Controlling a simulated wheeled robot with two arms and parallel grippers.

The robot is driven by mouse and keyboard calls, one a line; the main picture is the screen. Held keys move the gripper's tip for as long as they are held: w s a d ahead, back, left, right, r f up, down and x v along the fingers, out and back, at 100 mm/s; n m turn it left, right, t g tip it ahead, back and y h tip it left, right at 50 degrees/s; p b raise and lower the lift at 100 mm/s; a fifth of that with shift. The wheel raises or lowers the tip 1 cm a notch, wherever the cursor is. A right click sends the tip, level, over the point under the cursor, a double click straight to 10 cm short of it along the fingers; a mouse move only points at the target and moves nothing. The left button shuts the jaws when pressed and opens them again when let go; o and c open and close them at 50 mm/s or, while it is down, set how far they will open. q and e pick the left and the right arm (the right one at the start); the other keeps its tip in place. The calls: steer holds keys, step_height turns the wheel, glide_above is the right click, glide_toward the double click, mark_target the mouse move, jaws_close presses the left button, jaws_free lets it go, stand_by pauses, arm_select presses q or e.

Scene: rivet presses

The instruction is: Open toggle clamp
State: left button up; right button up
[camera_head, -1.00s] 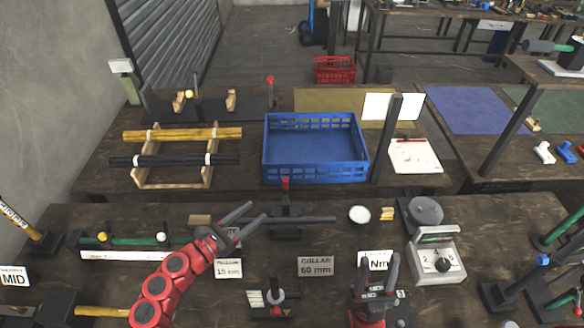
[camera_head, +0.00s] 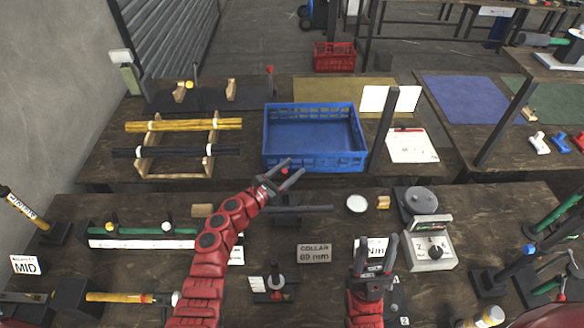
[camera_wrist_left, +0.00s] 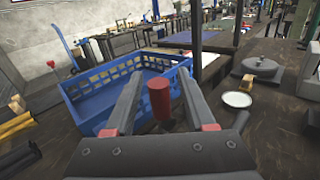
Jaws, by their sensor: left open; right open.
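The toggle clamp (camera_head: 303,210) is a dark device on the near bench with an upright red-tipped handle (camera_head: 285,171). My left gripper (camera_head: 296,166) is open, with its fingers on either side of the red handle. In the left wrist view the red handle (camera_wrist_left: 158,97) stands between the two fingers, with a gap visible on each side. The clamp's lower body is partly hidden by my left gripper. My right gripper (camera_head: 379,241) is open and empty, low over the near bench in front of the Nm card.
A blue crate (camera_head: 268,160) sits just behind the clamp on the far bench. A white round dish (camera_head: 357,204) and a dial gauge box (camera_head: 433,250) stand to the right. The COLLAR sign (camera_head: 314,253) lies in front.

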arm_select(q)
steer(key=shift+w+d, duration=0.25)
jaws_close()
stand_by(1.4)
